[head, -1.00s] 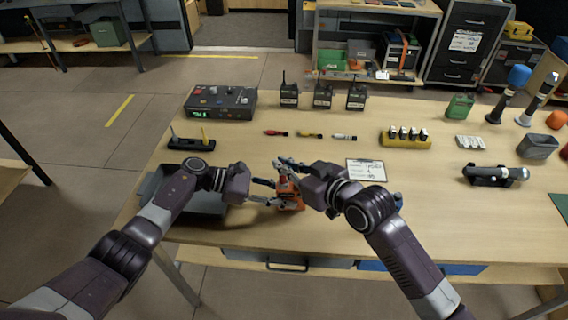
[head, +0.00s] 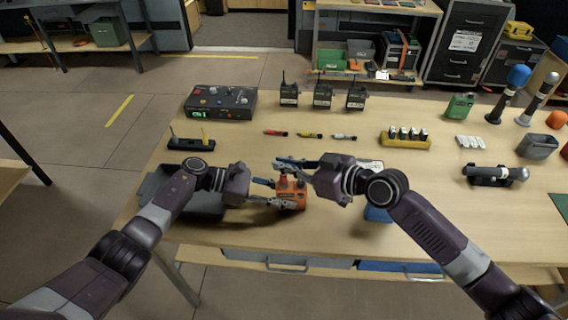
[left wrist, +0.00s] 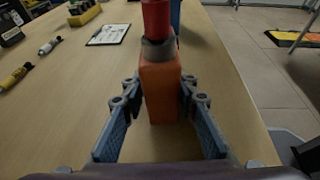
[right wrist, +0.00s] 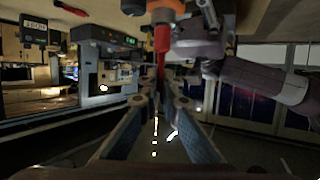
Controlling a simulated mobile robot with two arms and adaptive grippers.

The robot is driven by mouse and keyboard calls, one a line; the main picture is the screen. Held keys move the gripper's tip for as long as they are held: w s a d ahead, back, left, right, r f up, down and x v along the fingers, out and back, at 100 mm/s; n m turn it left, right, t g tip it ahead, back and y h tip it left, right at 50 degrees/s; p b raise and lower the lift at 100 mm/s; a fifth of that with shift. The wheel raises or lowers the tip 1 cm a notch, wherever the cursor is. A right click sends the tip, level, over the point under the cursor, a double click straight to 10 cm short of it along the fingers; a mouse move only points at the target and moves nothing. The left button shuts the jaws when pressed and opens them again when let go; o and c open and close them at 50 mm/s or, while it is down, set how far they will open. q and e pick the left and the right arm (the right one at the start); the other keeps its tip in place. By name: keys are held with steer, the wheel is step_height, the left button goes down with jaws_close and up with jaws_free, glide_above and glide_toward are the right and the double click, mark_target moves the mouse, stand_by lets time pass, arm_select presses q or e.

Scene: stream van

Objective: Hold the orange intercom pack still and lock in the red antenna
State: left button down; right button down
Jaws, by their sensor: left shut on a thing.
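The orange intercom pack (head: 292,197) stands near the front of the table. My left gripper (head: 272,192) is shut on its sides; the left wrist view shows the pack (left wrist: 160,85) between its two fingers (left wrist: 160,92). The red antenna (left wrist: 157,18) rises from the top of the pack; the right wrist view shows it too (right wrist: 162,42), tapering toward my right gripper. My right gripper (head: 284,168) is over the pack, its fingertips (right wrist: 163,82) close on either side of the thin antenna end. Whether they touch it is unclear.
A grey tray (head: 150,190) lies left of the pack, partly behind my left arm. A blue object (head: 377,214) is under my right arm. Red (head: 275,133), yellow (head: 309,135) and white (head: 344,137) slim pieces lie behind. Black radios (head: 322,96) stand farther back.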

steer(key=shift+w+n+g, duration=0.1)
steer(key=shift+n+g, duration=0.4)
steer(key=shift+g, duration=0.1)
steer(key=shift+n+g+y, duration=0.7)
steer(key=shift+n+g, duration=0.3)
steer(key=shift+g, duration=0.1)
steer(key=c, duration=2.1)
jaws_free()
arm_select(q)
steer(key=c, duration=1.4)
jaws_free()
steer(key=shift+c, duration=0.2)
arm_select(e)
steer(key=v, duration=1.2)
